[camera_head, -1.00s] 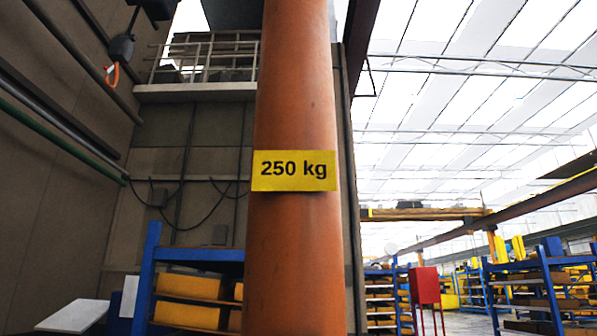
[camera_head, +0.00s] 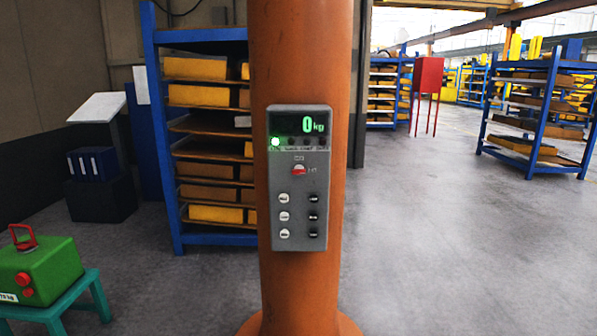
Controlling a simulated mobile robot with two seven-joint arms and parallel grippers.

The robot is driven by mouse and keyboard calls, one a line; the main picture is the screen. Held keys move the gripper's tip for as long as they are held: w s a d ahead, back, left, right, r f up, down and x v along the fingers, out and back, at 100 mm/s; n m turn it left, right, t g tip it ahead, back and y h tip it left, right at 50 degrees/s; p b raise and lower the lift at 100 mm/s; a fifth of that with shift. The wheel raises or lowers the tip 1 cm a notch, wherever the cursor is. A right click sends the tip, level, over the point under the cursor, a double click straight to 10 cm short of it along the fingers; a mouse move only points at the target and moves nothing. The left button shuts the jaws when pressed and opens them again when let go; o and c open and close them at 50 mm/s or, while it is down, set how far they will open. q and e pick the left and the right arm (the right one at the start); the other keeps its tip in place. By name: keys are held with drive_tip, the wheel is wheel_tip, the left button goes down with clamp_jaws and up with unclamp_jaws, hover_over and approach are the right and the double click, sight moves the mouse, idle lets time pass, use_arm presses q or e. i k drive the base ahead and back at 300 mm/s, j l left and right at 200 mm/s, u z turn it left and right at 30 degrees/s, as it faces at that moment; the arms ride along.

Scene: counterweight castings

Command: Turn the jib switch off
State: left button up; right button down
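A grey control box (camera_head: 299,220) is mounted on the front of an orange column (camera_head: 300,60), straight ahead of me. Its dark display (camera_head: 313,124) reads 0 kg in green. A green lamp (camera_head: 275,142) glows below the display at the left. A red switch knob (camera_head: 299,170) sits near the box's middle, with small marks beside it that I cannot read surely. Below it are two columns of buttons, white at left and dark at right. Neither of my grippers is in view.
A green casting (camera_head: 45,268) with a red shackle stands on a teal stool (camera_head: 62,312) at the lower left. A blue rack (camera_head: 157,130) with yellow and brown blocks stands behind the column. A red cabinet (camera_head: 429,75) and another blue rack (camera_head: 545,125) stand at right. Grey floor is clear there.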

sight(298, 169)
drive_tip(key=z, duration=0.3)
drive_tip(key=i+j+z, duration=0.1)
drive_tip(key=j+z, duration=0.2)
drive_tip(key=i+j+z, duration=0.1)
drive_tip(key=j+z, duration=0.45)
drive_tip(key=j, duration=0.75)
